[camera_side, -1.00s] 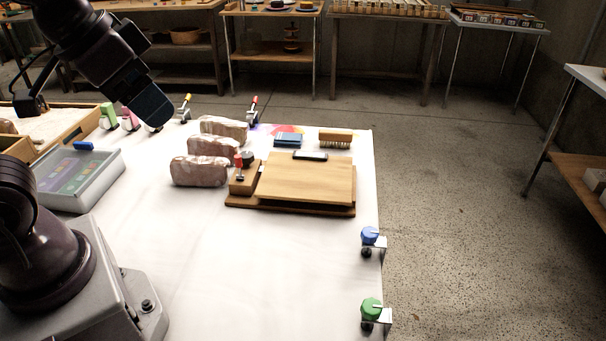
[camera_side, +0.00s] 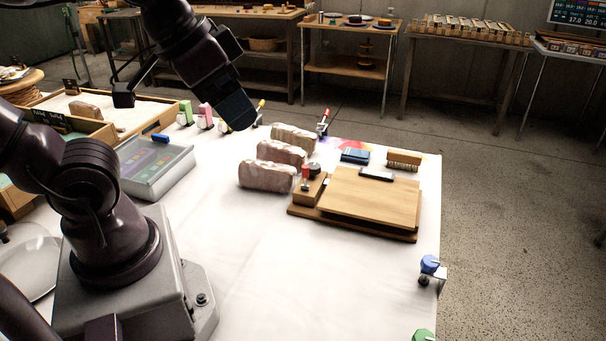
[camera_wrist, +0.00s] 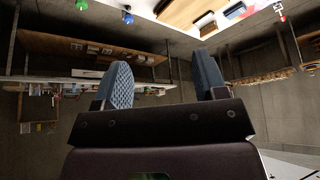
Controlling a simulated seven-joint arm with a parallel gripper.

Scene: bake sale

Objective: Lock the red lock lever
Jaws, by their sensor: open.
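A lever with a red handle (camera_side: 324,121) stands upright at the table's back edge. A second red-topped upright lever (camera_side: 305,173) stands on the small wooden block at the left of a wooden board. The frames do not settle which one is the lock lever. My gripper (camera_side: 238,112) hangs above the back of the table, left of the back red lever and apart from both. In the wrist view, the two blue padded fingers of my gripper (camera_wrist: 164,82) are spread with nothing between them. A small red part (camera_wrist: 280,8) shows at that view's top right.
Wrapped loaves (camera_side: 267,176) lie left of the wooden board (camera_side: 372,199). A yellow-handled lever (camera_side: 260,106) stands near my gripper. A blue knob (camera_side: 429,265) sits at the right edge.

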